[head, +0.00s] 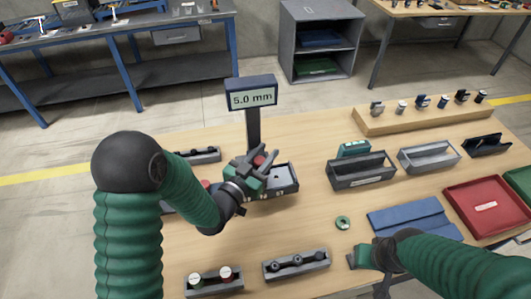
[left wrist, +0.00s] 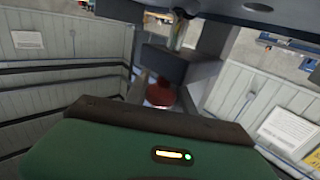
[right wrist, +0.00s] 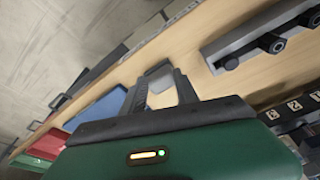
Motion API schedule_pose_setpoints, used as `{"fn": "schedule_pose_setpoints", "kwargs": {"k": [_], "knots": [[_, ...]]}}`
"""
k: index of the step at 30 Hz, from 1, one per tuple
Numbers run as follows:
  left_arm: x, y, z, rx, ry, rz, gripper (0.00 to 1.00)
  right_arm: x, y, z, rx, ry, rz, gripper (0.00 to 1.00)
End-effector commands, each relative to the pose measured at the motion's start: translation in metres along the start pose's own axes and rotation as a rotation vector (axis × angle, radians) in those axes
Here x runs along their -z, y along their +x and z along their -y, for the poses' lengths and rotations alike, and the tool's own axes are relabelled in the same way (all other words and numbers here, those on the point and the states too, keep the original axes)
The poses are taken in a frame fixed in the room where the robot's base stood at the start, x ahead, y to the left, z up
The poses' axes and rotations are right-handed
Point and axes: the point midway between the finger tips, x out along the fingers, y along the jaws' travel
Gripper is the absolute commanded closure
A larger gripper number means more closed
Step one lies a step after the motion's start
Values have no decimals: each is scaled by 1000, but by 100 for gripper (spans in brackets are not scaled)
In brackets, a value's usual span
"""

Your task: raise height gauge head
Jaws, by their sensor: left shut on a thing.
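The height gauge has a dark post (head: 253,128) topped by a display (head: 251,97) reading 5.0 mm, and it stands on the wooden table behind a grey tray (head: 287,190). My left gripper (head: 261,162) is shut on the red knob (head: 259,158) in front of the post. The knob also shows between the fingers in the left wrist view (left wrist: 161,94), below a grey block (left wrist: 178,66). The fingers and arm partly hide the gauge's lower part. My right gripper (right wrist: 162,85) is open and empty over the table at the front right.
A green ring (head: 342,223) lies on the open tabletop. Grey bins (head: 362,170), a blue mat (head: 413,217) and a red tray (head: 487,206) are to the right. Small fixtures (head: 296,264) with dark parts stand at the front. A wooden rack (head: 432,118) is at the back right.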

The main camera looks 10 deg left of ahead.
Motion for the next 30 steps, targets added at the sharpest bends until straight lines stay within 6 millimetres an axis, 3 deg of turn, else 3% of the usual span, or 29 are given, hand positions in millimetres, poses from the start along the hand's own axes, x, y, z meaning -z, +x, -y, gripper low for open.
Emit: {"fn": "schedule_pose_setpoints", "kwargs": {"k": [18,27,30], "knots": [[5,1,1,1,4,-8,100,0,-2,0,0,0,0,64],[59,1,1,2,5,-12,100,7,-28,0,0,0,0,64],[65,1,1,3,5,-13,100,7,-29,0,0,0,0,64]]}}
